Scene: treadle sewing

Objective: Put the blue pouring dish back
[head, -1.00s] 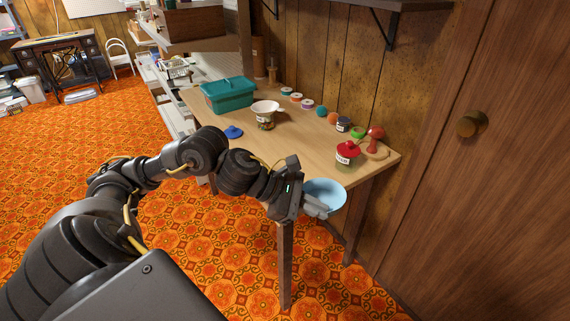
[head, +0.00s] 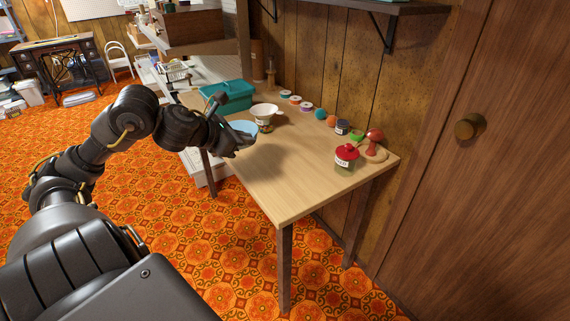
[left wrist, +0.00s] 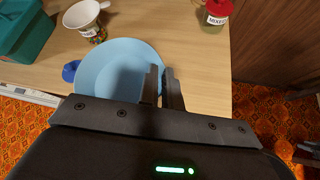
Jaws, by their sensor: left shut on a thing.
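The light blue pouring dish (head: 242,127) is at the left part of the wooden table, partly hidden by my left gripper. In the left wrist view the dish (left wrist: 115,65) looks round and open. My left gripper (head: 236,146) is shut on the dish's rim; its two fingers (left wrist: 165,88) pinch the near right edge. I cannot tell whether the dish touches the tabletop. My right gripper is not in view.
The table (head: 285,185) is bare at its front and middle. A white funnel on a jar (head: 264,112), a teal basket (head: 228,95) and a dark blue lid (left wrist: 70,71) are close to the dish. A red-lidded jar (head: 346,157) stands at right.

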